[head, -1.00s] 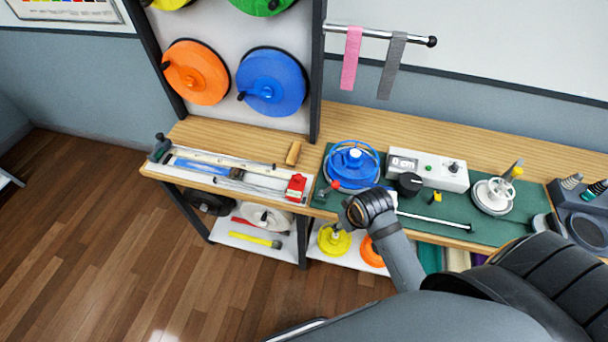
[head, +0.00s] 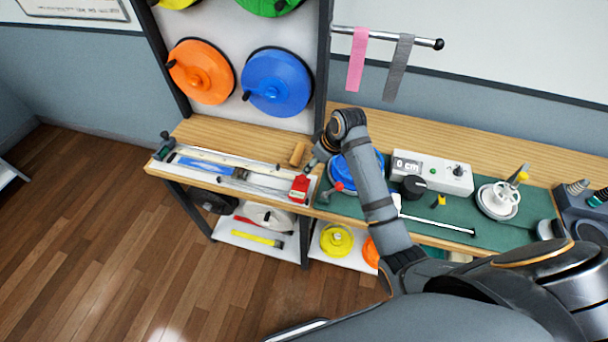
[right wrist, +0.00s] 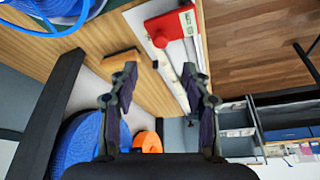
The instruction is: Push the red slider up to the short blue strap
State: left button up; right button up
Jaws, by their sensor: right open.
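The red slider (head: 299,188) sits at the right end of a long white track (head: 266,184) on the wooden bench. A short blue strap (head: 205,167) lies along the left part of the track, with a clear stretch between it and the slider. My right gripper (head: 316,158) is above the bench, just behind and slightly right of the slider, apart from it. In the right wrist view its two fingers (right wrist: 160,88) are open and empty, with the red slider (right wrist: 172,28) beyond them near the top. My left gripper is out of view.
A wooden block (head: 297,153) lies behind the track, close to my right gripper. A blue spool (head: 344,175) stands on the green mat (head: 455,208), partly hidden by my arm. A dark post (head: 322,70) of the reel rack rises behind. Floor is free in front.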

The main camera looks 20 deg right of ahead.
aim_at(302, 177)
jog(key=p+x, duration=0.1)
jog(key=x, duration=0.8)
jog(key=shift+a+p, duration=0.15)
jog(key=shift+p, duration=0.2)
jog(key=shift+w+f, duration=0.1)
jog(key=shift+f, duration=0.4)
jog(key=shift+c, duration=0.4)
grip_shut()
